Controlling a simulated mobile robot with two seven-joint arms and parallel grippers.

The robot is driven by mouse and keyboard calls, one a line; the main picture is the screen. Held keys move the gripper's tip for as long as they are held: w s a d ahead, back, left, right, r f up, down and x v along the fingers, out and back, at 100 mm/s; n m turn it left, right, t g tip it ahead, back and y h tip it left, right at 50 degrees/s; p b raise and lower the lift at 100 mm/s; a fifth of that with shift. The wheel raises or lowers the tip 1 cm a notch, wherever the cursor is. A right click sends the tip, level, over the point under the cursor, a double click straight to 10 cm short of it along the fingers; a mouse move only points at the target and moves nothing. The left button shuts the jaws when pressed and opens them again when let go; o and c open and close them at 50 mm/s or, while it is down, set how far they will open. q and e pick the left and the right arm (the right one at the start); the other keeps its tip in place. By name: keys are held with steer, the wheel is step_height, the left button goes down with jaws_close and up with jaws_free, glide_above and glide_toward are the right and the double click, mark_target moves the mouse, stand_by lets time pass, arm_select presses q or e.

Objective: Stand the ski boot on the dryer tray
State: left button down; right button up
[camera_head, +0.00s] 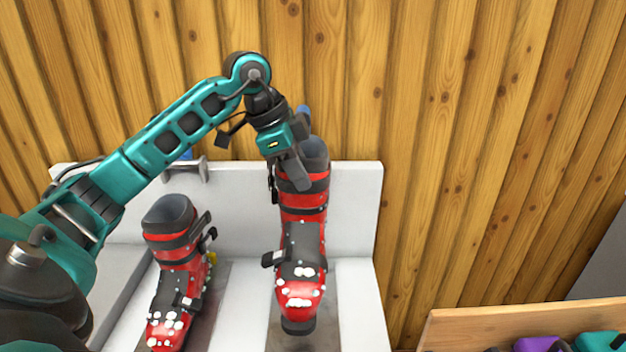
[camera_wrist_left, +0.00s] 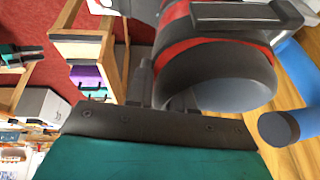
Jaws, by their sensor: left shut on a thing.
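A red and black ski boot (camera_head: 302,240) with white spots on its toe hangs or stands at the right part of the white dryer tray (camera_head: 352,290), toe towards me. My left gripper (camera_head: 286,180) is shut on the upper cuff of this boot. The boot's dark cuff (camera_wrist_left: 220,85) fills the upper middle of the left wrist view. I cannot tell whether its sole touches the tray. My right gripper is not in view.
A second red boot (camera_head: 176,270) stands on the tray to the left. A wooden box (camera_head: 470,322) with coloured items is at the lower right. A plank wall (camera_head: 450,150) rises close behind. Blue cylinders (camera_wrist_left: 285,125) show beside the held boot in the wrist view.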

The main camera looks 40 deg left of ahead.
arm_select(q)
steer(key=shift+a+f, duration=0.1)
steer(key=shift+f, duration=0.65)
glide_above(300, 236)
steer(key=w+a, duration=0.2)
steer(key=shift+d+f, duration=0.15)
steer(key=shift+f, duration=1.3)
steer(key=shift+d+f, duration=0.1)
steer(key=shift+f, duration=1.3)
steer(key=shift+f+b, duration=1.6)
steer(key=shift+f, duration=2.05)
steer(key=c, duration=0.9)
jaws_free()
steer(key=shift+c, duration=0.2)
steer(key=shift+s+f, duration=0.2)
steer(key=shift+f, duration=0.05)
steer(key=v, duration=1.3)
steer(key=shift+r+b, duration=0.1)
steer(key=shift+b, duration=0.3)
